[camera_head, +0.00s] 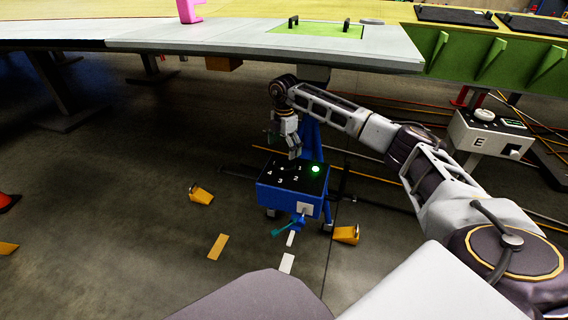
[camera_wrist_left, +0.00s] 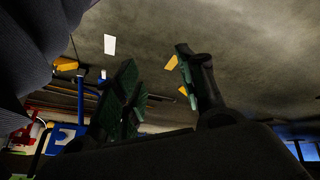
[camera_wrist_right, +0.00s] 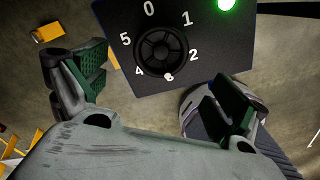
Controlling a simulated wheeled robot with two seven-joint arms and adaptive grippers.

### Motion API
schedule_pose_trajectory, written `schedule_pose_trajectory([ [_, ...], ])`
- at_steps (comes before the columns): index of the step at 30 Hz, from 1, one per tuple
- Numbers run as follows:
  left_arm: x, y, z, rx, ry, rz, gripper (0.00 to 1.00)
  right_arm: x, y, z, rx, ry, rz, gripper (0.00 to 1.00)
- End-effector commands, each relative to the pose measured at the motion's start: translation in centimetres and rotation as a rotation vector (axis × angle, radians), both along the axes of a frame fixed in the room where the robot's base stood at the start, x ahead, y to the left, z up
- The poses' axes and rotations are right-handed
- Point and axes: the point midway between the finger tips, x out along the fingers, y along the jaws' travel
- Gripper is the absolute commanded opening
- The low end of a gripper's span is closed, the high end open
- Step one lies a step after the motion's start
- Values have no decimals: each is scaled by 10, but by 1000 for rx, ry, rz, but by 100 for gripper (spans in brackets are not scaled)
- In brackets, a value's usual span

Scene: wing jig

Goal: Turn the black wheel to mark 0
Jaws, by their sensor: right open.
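The black wheel (camera_wrist_right: 161,50) sits on the dark top panel (camera_wrist_right: 115,25) of a blue box (camera_head: 290,197). White marks 0 to 5 ring it; in the right wrist view 0 is at the top. A small light mark at the wheel's lower edge overlaps the digit between 4 and 2; I cannot tell clearly where the wheel points. My right gripper (camera_head: 294,152) is above the panel and hides much of the wheel in the head view. Its fingers (camera_wrist_right: 163,88) are apart and empty, short of the wheel. My left gripper (camera_wrist_left: 162,85) is open and empty, away from the box.
A green lamp (camera_head: 316,169) glows on the panel. A wide grey table edge (camera_head: 250,50) overhangs behind the box. Yellow wedges (camera_head: 201,194) lie on the floor around it. Another box marked E (camera_head: 480,141) stands at right. The floor at left is mostly clear.

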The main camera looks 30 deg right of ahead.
Motion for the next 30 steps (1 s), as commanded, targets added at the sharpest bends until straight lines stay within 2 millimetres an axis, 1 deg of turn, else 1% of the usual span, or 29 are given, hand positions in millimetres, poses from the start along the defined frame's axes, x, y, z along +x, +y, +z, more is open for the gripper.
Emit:
schedule_pose_trajectory([
  [8,0,-2,-13,-16,-13,8,40,0,0,-17,1,1,1,97],
  [15,1,-6,-34,-48,-43,24,40,0,1,-44,1,1,1,97],
  [21,1,-8,-47,-69,-65,37,40,0,1,-63,1,1,1,97],
  [25,1,-9,-51,-78,-72,41,40,0,1,-71,1,0,1,97],
  [30,2,-10,-53,-83,-79,44,40,0,1,-75,1,0,1,97],
])
